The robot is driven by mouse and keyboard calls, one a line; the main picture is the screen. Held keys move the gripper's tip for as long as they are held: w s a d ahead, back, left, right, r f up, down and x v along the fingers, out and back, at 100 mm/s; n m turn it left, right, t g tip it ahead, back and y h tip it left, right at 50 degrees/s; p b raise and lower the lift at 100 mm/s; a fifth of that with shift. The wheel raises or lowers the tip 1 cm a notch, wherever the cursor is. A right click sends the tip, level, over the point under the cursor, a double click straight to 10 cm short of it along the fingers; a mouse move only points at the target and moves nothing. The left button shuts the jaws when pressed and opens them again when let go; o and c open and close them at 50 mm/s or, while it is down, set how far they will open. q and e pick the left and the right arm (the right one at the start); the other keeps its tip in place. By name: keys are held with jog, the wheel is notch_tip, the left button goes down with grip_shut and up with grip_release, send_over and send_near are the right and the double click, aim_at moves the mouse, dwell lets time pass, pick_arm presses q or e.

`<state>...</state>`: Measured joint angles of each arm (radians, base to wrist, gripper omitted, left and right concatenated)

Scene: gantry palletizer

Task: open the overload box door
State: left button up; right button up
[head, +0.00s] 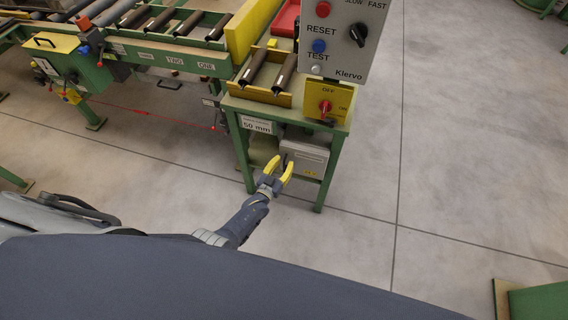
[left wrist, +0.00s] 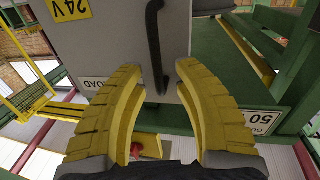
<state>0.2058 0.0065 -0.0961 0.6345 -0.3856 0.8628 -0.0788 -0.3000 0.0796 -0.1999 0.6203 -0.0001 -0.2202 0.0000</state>
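The overload box (head: 305,157) is a pale grey box mounted under the small green stand. In the left wrist view its grey door (left wrist: 110,40) fills the upper middle, upside down, with a yellow 24V sticker and a partly hidden label ending in "OAD". The door looks closed. A black bar handle (left wrist: 154,42) stands out from it. My left gripper (head: 282,165) is in front of the box with its yellow fingers apart. In the left wrist view the fingertips (left wrist: 157,72) lie on either side of the handle's end, with no clear contact. My right gripper is not in view.
The green stand (head: 329,170) has legs around the box and carries rollers. A grey control panel (head: 340,35) and a yellow switch box (head: 327,104) are above. A roller conveyor (head: 150,50) is at the left.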

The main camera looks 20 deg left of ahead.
pick_arm(q)
jog(key=shift+o, duration=0.3)
grip_shut()
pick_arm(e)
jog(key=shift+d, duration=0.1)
pick_arm(q)
jog(key=shift+d, duration=0.1)
